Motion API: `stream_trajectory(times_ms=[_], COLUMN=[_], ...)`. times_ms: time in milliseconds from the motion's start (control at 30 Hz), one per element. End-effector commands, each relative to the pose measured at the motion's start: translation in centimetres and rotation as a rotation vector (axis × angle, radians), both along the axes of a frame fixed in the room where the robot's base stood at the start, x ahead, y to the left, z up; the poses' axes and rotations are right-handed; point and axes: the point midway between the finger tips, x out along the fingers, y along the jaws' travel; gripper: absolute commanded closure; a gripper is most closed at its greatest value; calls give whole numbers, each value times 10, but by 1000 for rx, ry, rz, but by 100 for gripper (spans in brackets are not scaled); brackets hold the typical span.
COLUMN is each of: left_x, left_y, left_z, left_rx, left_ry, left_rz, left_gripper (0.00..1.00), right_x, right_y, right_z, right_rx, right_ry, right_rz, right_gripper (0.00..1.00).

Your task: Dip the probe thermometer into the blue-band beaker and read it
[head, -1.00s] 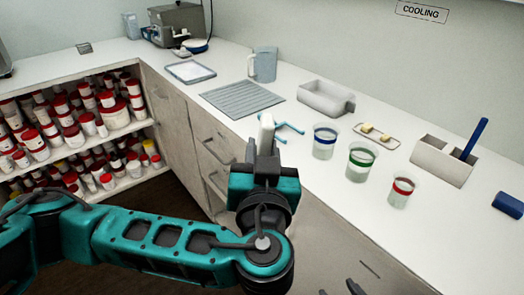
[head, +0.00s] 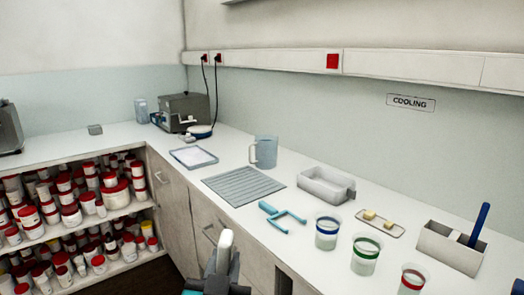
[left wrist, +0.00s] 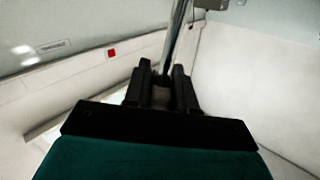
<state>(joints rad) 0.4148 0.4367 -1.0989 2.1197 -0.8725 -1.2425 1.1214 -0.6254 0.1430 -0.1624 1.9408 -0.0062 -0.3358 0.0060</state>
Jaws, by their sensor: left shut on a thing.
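The blue-band beaker (head: 327,238) stands on the counter, right of centre in the head view, with clear liquid in it. My left gripper (head: 212,282) is at the bottom edge of that view, left of the beaker and apart from it. It is shut on the probe thermometer, whose white body (head: 226,248) sticks up from the jaws. In the left wrist view a shiny metal stem (left wrist: 177,35) runs up from between the fingers (left wrist: 161,92). Its far end is out of view. My right gripper is not in view.
The green-band beaker (head: 365,262) and red-band beaker (head: 411,281) stand right of the blue one. A teal forked holder (head: 284,216) lies left of it.

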Motion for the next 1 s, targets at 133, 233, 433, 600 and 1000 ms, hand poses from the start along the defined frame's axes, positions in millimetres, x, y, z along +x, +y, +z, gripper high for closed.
stream_trajectory(times_ms=[133, 233, 433, 600, 1000], left_x=[-5, -10, -23, -34, -37], left_y=[34, 57, 97, 119, 127], left_z=[-16, -24, -39, -46, -47], left_rx=[0, 1, 1, 0, -3], left_ry=[8, 7, 5, 3, -7], left_rz=[22, 33, 42, 37, 13], left_gripper=[100, 100, 100, 100, 100], right_x=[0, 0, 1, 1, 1], right_y=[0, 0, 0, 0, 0], right_z=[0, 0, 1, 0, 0], right_rx=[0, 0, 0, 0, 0], right_ry=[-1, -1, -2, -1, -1], right_rz=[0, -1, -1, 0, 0], right_gripper=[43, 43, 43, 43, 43])
